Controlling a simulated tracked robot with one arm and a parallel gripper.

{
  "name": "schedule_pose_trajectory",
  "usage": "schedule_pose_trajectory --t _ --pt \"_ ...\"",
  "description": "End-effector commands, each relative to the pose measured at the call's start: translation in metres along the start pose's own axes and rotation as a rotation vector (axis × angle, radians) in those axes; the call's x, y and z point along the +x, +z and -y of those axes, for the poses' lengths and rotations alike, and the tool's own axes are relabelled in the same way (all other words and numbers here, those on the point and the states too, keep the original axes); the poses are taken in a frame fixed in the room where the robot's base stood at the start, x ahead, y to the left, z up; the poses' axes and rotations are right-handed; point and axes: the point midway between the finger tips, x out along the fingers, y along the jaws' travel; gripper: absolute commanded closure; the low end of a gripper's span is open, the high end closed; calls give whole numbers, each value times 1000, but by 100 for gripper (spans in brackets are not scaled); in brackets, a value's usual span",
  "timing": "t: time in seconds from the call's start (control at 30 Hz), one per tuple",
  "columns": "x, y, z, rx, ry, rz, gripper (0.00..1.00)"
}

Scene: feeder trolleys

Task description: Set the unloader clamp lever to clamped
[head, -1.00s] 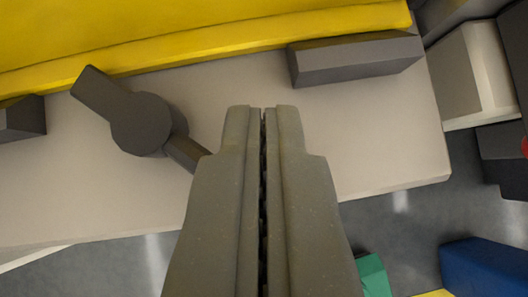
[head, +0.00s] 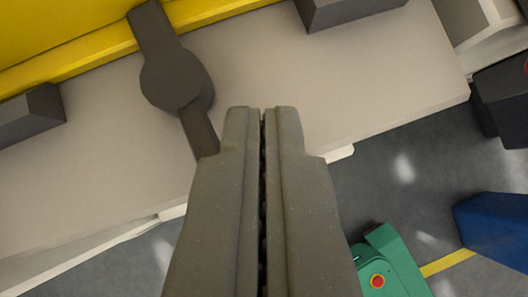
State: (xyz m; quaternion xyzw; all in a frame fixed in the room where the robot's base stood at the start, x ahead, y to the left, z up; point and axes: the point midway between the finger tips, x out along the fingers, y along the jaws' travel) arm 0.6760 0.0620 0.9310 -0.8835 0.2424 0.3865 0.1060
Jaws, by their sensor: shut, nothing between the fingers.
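The clamp lever (head: 172,80) is a dark grey bar with a round hub, on a light beige plate (head: 330,80). It lies roughly across the yellow edge, its upper end overlapping the yellow part. Its thinner lower end reaches the left side of my gripper (head: 261,110) and is partly hidden there; I cannot tell for sure whether they touch. My gripper is shut and empty, in the middle of the view, over the plate to the right of the hub.
Dark grey blocks stand on the plate at the left (head: 30,115) and upper right (head: 350,8), beside a yellow panel (head: 60,35). Beyond the plate's lower edge is grey floor with a green unit (head: 390,262) bearing a red button, and a blue block (head: 495,228).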

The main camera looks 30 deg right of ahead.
Motion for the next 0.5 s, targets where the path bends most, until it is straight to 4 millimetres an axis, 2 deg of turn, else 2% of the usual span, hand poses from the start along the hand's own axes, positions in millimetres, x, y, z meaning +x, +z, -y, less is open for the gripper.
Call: schedule_pose_trajectory --t 0.5 --pt "-6 5 12 0 -1 -1 100"
